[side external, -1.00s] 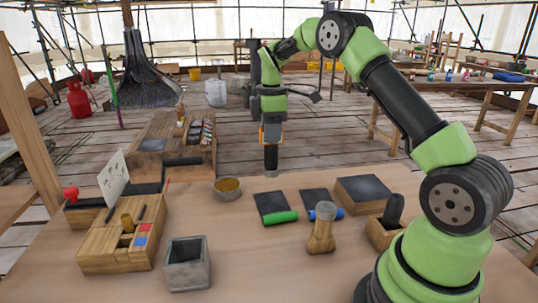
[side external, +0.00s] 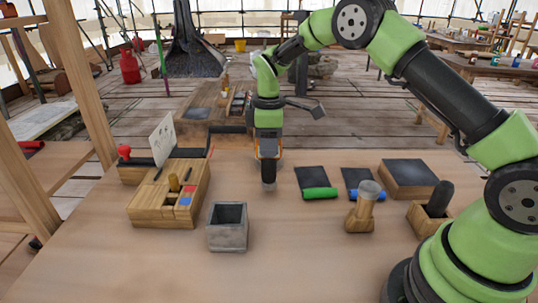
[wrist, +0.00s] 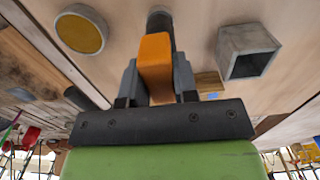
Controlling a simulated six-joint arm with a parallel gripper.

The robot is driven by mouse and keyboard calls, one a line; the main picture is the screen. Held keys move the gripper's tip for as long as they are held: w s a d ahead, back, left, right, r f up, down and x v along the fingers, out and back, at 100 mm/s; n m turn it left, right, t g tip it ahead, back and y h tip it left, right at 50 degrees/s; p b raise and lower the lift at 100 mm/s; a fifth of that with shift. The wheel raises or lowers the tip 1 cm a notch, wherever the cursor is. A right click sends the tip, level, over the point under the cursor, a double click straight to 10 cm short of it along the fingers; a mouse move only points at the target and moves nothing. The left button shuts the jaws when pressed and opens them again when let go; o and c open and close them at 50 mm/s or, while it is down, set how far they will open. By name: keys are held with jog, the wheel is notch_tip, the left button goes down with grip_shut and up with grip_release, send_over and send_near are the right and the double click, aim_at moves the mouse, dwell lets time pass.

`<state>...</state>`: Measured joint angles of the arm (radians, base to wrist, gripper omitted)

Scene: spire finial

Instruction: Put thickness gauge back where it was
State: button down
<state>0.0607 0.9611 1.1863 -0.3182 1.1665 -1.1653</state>
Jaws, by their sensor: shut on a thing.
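My gripper (side external: 268,151) is shut on a tool with an orange block (wrist: 155,68) and a dark round shaft. I take this tool to be the thickness gauge. The shaft (side external: 268,174) hangs upright below my gripper in the side view, its end over the table. I cannot tell whether its end touches the table. In the wrist view the orange block sits between both fingers. A slotted wooden block (side external: 150,209) with red and blue patches stands left of my gripper in the side view. I cannot tell which spot the gauge came from.
A grey open box (side external: 228,239) stands in front. To the right are a green roller (side external: 320,193), a wooden stand (side external: 360,216) and a dark-topped block (side external: 408,178).

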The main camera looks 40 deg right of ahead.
aim_at(269, 164)
jog(key=shift+f, duration=1.35)
jog(key=c, duration=0.9)
grip_release()
